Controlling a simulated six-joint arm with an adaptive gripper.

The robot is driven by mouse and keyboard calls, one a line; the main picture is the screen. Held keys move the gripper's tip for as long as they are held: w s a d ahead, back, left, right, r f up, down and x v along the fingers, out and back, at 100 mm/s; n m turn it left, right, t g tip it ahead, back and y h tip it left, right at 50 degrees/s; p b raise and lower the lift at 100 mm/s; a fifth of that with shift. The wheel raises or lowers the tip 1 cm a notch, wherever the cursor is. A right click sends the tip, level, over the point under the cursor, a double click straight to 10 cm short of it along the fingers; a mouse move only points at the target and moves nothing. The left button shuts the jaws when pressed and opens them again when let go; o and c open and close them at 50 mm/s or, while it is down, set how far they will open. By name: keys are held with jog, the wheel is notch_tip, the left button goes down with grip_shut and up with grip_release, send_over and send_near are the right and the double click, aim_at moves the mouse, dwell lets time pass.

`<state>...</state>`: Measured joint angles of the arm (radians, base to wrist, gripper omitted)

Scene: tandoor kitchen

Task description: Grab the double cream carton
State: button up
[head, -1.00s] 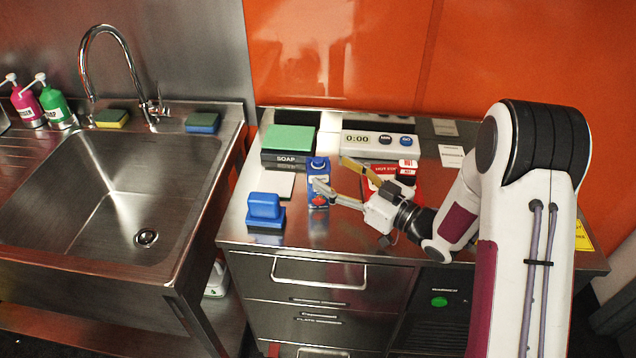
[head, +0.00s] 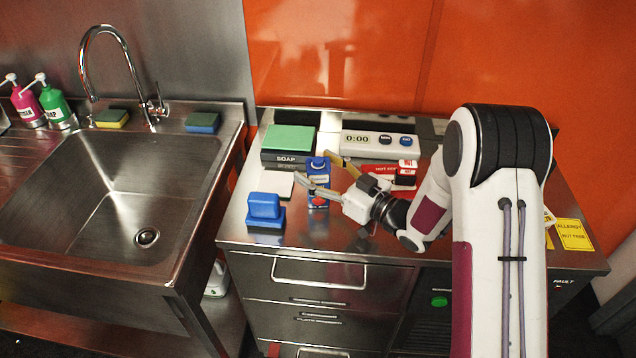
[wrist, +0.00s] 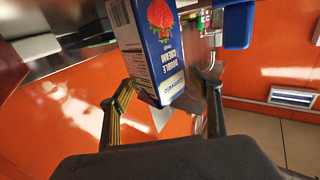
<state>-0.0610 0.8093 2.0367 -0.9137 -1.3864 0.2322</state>
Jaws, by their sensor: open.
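In the wrist view the carton (wrist: 160,50) shows a strawberry picture and the words "double cream", upside down. My gripper (head: 318,172) is open, with one finger crossing the front of the carton and the other behind its right side. In the wrist view the fingers (wrist: 168,88) stand on either side of the carton's near end. I cannot tell whether either finger touches it.
A blue block-shaped object (head: 265,208) stands left of the carton. A soap box with a green top (head: 288,140) and a grey timer (head: 378,143) are behind. A red box (head: 380,172) lies to the right. The sink (head: 110,200) is at the left.

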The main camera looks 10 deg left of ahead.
jog(key=c, duration=1.5)
jog(key=shift+r, duration=0.2)
jog(key=shift+o, duration=0.3)
jog(key=shift+r, duration=4.9)
